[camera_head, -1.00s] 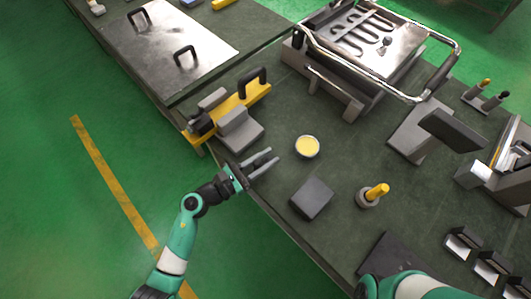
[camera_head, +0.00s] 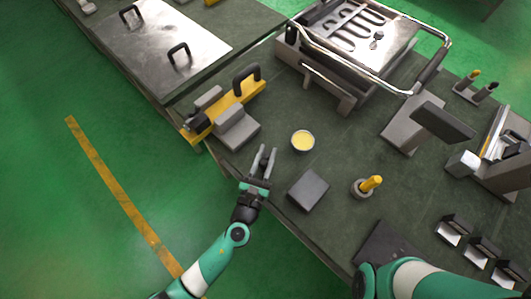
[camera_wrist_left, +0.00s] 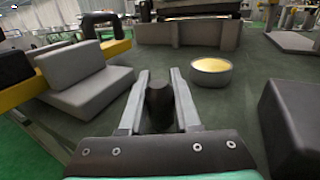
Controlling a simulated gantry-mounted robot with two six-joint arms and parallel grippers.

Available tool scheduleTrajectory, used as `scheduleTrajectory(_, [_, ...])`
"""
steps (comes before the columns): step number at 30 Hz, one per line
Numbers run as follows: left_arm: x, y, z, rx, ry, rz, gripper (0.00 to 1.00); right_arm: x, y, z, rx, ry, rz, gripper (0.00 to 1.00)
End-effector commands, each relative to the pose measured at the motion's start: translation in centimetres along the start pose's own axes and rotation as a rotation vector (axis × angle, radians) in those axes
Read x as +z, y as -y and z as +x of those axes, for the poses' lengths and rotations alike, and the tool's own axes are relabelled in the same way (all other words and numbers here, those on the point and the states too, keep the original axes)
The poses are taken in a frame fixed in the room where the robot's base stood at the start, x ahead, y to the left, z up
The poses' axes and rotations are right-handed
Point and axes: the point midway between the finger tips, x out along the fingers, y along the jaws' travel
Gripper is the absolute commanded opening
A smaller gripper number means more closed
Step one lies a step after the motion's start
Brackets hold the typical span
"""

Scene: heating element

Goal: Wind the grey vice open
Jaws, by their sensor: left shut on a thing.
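The grey vice (camera_head: 237,127) stands near the left table edge, its grey blocks on both sides of a yellow bar (camera_head: 222,108) with a black handle (camera_head: 246,71). In the left wrist view the vice's near grey block (camera_wrist_left: 75,72) is at the left, close against the yellow bar; I cannot tell if there is a gap. My left gripper (camera_head: 264,160) is at the table edge, right of and below the vice. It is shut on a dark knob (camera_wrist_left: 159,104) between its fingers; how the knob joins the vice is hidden. My right gripper is out of view.
A round tin with yellow contents (camera_head: 302,141) and a dark grey block (camera_head: 308,190) stand close to the right of my left gripper. A yellow-handled tool in a grey holder (camera_head: 364,189) is further right. A large metal frame (camera_head: 350,55) stands behind.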

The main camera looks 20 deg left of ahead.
Motion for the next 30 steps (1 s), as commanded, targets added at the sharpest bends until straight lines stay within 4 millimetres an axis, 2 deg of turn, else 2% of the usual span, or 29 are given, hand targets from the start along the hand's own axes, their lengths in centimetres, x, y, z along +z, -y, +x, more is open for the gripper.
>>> scheduleTrajectory(12, [-0.05, 0.31, 0.23, 0.199, 0.0, -0.001, 0.0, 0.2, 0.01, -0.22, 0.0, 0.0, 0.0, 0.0])
scheduleTrajectory(28, [-0.09, 0.26, 0.26, 0.225, -0.002, -0.001, 0.0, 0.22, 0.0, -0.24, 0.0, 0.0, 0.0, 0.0])
scheduleTrajectory(29, [-0.09, 0.26, 0.25, 0.225, -0.002, -0.001, 0.34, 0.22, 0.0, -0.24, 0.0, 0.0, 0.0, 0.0])
scheduleTrajectory(30, [-0.09, 0.26, 0.25, 0.225, -0.002, -0.001, 0.42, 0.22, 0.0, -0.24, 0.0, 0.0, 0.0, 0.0])
